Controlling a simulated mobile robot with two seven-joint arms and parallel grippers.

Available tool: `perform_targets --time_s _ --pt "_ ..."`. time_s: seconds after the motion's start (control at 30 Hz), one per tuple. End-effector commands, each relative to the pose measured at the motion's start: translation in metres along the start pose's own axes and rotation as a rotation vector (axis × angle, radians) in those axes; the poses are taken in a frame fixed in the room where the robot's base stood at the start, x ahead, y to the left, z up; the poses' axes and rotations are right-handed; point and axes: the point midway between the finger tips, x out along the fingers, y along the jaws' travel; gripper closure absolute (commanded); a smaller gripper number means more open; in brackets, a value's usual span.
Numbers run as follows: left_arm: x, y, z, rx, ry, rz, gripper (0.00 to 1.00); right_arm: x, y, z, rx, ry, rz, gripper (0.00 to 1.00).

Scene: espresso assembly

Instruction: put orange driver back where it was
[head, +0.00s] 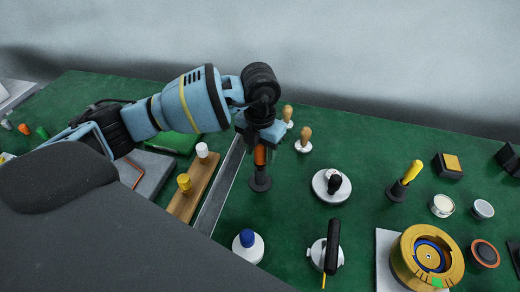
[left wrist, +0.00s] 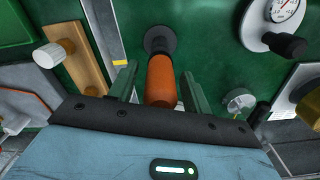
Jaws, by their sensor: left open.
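The orange driver (head: 260,155) stands upright in a dark round holder (head: 260,183) on the green bench. My left gripper (head: 259,138) is above it, pointing down, with the handle's upper part between its fingers. In the left wrist view the orange handle (left wrist: 161,82) lies between the two spread fingers of the gripper (left wrist: 158,85), with a visible gap on each side. The dark holder (left wrist: 159,40) shows at the handle's far end. The driver's shaft is hidden in the holder. My right gripper is not in view.
A yellow driver (head: 411,172) stands in a similar holder to the right. A gauge (head: 331,186), a black-handled portafilter (head: 331,245) and a blue-topped white piece (head: 248,245) stand nearby. A wooden rack (head: 196,188) lies left. Two wooden-handled pieces (head: 304,140) stand close behind.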

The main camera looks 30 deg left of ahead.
Motion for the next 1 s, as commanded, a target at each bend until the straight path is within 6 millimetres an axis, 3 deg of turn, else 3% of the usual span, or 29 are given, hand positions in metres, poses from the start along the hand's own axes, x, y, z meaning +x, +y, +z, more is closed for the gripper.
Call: perform_targets --time_s 0.17,0.6,0.8,1.0 --pt "-0.017 0.0 0.001 0.0 -0.005 -0.001 0.51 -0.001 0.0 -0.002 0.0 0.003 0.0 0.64" --pt "-0.1 0.0 0.001 0.001 -0.006 -0.001 0.51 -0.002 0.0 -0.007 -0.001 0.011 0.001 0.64" --pt "-0.119 0.0 0.001 0.0 -0.002 0.0 0.51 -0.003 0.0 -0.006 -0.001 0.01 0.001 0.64" --pt "-0.123 0.0 0.0 0.0 0.0 0.0 0.51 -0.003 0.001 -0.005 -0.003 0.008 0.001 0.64"
